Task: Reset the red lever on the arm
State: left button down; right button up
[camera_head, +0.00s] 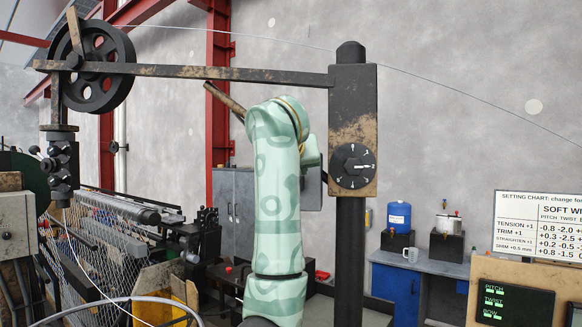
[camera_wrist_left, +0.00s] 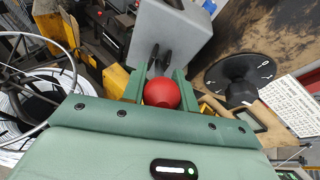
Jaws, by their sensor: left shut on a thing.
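The red ball (camera_wrist_left: 161,92), seemingly the lever's knob, sits between the green fingers of my left gripper (camera_wrist_left: 160,76) in the left wrist view. The fingers are shut on it. The lever's shaft is not clearly visible. In the head view, a dark arm (camera_head: 220,73) runs from a post on the right to a spoked wheel (camera_head: 92,67) on the left. A brown rod (camera_head: 226,101) slants below this arm and passes behind my raised green arm link. I cannot tell whether it belongs to the lever. My left gripper is hidden in the head view. My right gripper is in neither view.
A post plate with a numbered black dial (camera_head: 352,166) stands just right of my arm. A blue bench (camera_head: 420,262), a setting chart (camera_head: 540,235) and a control panel (camera_head: 512,303) are at right.

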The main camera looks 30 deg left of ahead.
pick_arm(q)
jog(key=shift+w+r+g, duration=0.15)
jog(key=shift+r+g, duration=0.15)
jog(key=shift+g, duration=0.2)
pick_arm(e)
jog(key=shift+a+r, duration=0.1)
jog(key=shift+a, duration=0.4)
pick_arm(q)
jog(key=shift+a, duration=0.1)
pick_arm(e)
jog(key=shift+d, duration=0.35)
pick_arm(q)
jog(key=c, duration=1.2)
grip_release()
jog(key=shift+o, duration=0.5)
jog(key=shift+w, duration=0.1)
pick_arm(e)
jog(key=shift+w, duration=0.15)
